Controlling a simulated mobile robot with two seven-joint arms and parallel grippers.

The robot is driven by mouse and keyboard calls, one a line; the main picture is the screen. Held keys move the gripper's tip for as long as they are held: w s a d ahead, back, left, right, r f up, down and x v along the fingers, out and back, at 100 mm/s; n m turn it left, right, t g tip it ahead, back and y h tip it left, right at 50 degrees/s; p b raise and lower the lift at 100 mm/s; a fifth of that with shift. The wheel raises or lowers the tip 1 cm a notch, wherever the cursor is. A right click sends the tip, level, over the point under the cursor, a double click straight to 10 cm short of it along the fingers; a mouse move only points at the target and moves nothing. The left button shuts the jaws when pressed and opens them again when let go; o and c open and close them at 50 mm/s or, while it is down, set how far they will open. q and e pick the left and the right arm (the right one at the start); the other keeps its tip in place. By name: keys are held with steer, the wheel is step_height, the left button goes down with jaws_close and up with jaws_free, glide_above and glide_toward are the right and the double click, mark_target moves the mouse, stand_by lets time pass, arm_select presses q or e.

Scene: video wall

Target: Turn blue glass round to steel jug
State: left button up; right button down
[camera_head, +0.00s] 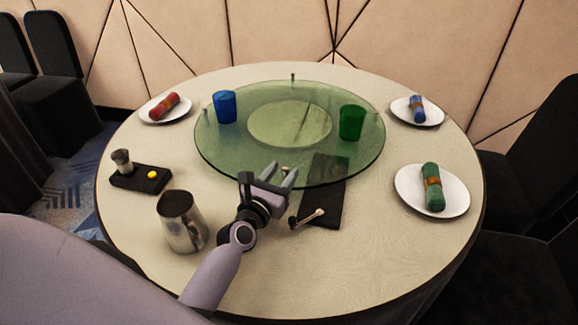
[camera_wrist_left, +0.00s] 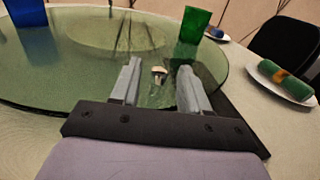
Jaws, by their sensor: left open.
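A round green glass turntable (camera_head: 235,160) sits on the table, with small upright pegs at its rim. The blue glass (camera_head: 225,106) stands on its left part and shows at the upper left of the left wrist view (camera_wrist_left: 27,12). The steel jug (camera_head: 181,222) stands on the table at the front left, off the turntable. My left gripper (camera_head: 281,175) is open at the turntable's front rim. In the left wrist view, a pale peg (camera_wrist_left: 159,73) shows between its fingers; I cannot tell whether they touch it. My right gripper is out of view.
A green glass (camera_head: 351,122) stands on the turntable's right. A dark mat (camera_head: 325,205) with a small handled utensil (camera_head: 307,218) lies by my gripper. White plates with rolled napkins and a black tray (camera_head: 141,181) surround the turntable. Dark chairs stand right and left.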

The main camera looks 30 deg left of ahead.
arm_select(q)
steer(key=shift+w+a+b, duration=0.1)
steer(key=shift+w+b, duration=0.35)
steer(key=shift+w, duration=1.65)
jaws_close()
